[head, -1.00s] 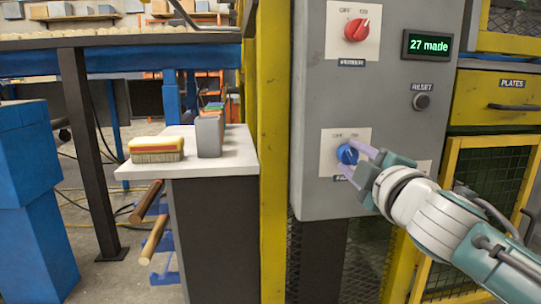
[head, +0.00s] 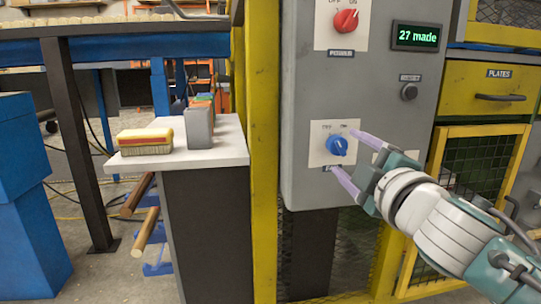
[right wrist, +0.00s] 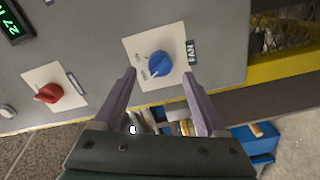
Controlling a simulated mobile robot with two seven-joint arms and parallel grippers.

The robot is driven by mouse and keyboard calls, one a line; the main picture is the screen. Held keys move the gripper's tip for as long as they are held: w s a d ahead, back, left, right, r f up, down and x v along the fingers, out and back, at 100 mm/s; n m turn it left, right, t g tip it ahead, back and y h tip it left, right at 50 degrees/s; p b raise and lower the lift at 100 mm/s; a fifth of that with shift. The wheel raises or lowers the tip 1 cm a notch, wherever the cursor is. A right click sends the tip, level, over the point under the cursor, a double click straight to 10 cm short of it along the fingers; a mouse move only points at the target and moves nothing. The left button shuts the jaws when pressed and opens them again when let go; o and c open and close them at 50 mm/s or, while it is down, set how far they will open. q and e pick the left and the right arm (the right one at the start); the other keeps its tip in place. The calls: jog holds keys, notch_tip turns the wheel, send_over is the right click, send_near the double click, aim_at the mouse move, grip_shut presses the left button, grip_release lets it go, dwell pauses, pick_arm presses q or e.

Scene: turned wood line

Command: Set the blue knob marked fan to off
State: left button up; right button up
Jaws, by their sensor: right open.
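The blue knob (head: 337,146) sits on a pale plate on the grey control box (head: 390,165); its off mark is upper left and its on mark upper right. In the right wrist view the knob (right wrist: 159,65) shows with its FAN label beside it. I cannot clearly tell which mark its pointer faces. My right gripper (head: 343,151) is open, its two purple fingers spread to either side of the knob with clear gaps. Nothing is between the fingers in the right wrist view (right wrist: 161,72) except the knob beyond them. My left gripper is not in view.
A red knob (head: 346,21) is above, with a green display (head: 415,37) and a reset button (head: 409,91) to its right. A yellow post (head: 262,150) and a white-topped stand (head: 229,150) with a brush (head: 145,141) are to the left.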

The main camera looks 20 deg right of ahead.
jog(key=v, duration=0.6)
jog(key=shift+s+p, duration=0.3)
jog(key=shift+p, duration=0.1)
